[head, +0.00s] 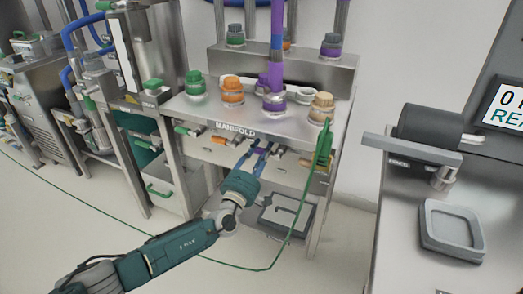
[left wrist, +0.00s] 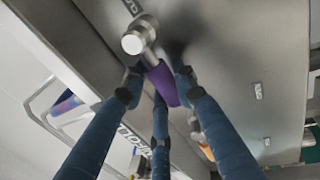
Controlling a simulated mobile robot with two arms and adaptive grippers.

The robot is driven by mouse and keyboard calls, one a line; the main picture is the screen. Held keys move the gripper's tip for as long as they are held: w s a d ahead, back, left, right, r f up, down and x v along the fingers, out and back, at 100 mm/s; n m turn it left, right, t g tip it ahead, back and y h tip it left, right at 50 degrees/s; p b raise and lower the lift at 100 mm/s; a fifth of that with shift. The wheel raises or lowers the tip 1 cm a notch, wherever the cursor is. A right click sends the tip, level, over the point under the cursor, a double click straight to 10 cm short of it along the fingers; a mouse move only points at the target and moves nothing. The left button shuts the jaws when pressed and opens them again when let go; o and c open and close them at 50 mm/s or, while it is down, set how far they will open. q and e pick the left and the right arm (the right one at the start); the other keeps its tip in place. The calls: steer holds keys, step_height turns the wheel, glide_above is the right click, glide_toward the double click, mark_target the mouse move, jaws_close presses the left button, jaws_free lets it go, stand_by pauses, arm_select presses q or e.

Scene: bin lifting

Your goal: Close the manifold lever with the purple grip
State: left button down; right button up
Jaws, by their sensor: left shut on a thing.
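The manifold (head: 248,122) is a steel bench with coloured fittings on top and levers along its front edge. My left gripper (head: 264,150) reaches up to that front edge from below. In the left wrist view, the purple grip (left wrist: 163,85) hangs from a round metal pivot (left wrist: 134,40). My left gripper's blue fingers (left wrist: 158,78) are shut around this purple grip. In the head view the fingers largely hide the purple grip. My right gripper is in neither view.
A green-gripped lever (head: 186,131) and an orange-gripped lever (head: 223,141) lie left of my gripper. A green handle (head: 325,143) with a green cable hangs at the right corner. A grey tray (head: 452,230) sits on the right-hand bench.

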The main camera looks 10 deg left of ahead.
arm_select(q)
steer(key=shift+f, duration=0.25)
steer(key=c, duration=1.4)
jaws_free()
steer(key=shift+c, duration=0.2)
steer(key=shift+o, duration=0.3)
steer(key=shift+r, duration=0.1)
steer(key=shift+s, duration=0.1)
steer(key=v, duration=1.2)
